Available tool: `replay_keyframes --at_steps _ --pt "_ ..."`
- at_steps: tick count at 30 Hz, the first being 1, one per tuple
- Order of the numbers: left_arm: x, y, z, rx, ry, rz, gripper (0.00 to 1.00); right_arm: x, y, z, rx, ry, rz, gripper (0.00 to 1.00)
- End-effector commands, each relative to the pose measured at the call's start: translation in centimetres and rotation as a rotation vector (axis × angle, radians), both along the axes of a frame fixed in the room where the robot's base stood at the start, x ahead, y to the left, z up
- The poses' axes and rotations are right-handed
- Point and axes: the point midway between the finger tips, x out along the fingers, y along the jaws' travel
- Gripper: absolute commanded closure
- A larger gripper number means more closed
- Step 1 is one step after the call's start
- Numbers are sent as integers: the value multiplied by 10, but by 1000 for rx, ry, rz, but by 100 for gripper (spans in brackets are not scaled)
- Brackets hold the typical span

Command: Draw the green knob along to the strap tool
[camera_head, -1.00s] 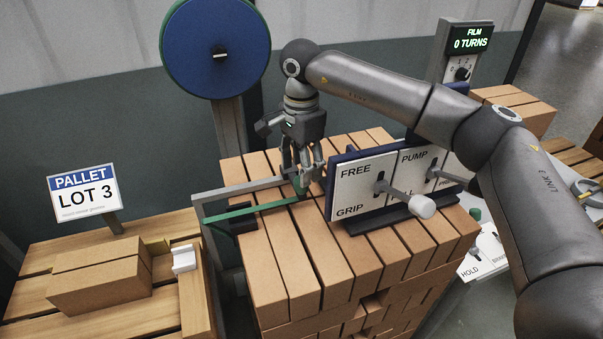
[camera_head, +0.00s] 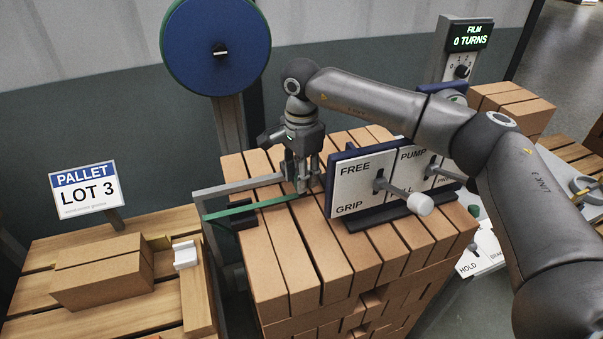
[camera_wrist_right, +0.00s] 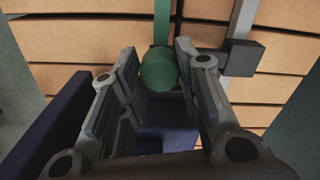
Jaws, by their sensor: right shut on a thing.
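The green knob (camera_wrist_right: 158,72) shows between the fingertips in the right wrist view. In the head view my right gripper (camera_head: 302,186) hides it. My right gripper (camera_wrist_right: 160,70) is shut on the knob, low over the brick stack. A green strap (camera_head: 250,208) runs from the left of the stack to the gripper. The strap tool looks to be the upright blue and white panel (camera_head: 352,185) marked FREE, GRIP and PUMP. It stands on the bricks just right of the gripper, with two grey levers. My left gripper is not in view.
A grey bar (camera_head: 238,187) runs behind the strap. A blue reel (camera_head: 215,70) stands at the back. The LOT 3 sign (camera_head: 87,192) and a box (camera_head: 100,275) are at left. Brick tops (camera_head: 300,270) in front of the strap are clear.

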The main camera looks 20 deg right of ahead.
Motion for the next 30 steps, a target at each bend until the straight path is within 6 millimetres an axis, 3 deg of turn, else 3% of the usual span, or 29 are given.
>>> replay_keyframes --at_steps 7,15,23,24,29,30 --pt "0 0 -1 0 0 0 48 0 -5 0 0 0 -2 100" --pt "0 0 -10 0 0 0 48 0 -48 -1 1 -1 -2 100" --pt "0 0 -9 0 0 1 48 0 -52 1 -2 -1 -1 100" --pt "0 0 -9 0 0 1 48 0 -52 1 -3 -1 -2 68" --pt "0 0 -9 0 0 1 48 0 -51 1 -2 -1 -1 48" --pt "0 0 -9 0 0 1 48 0 -51 1 -2 -1 -1 48"
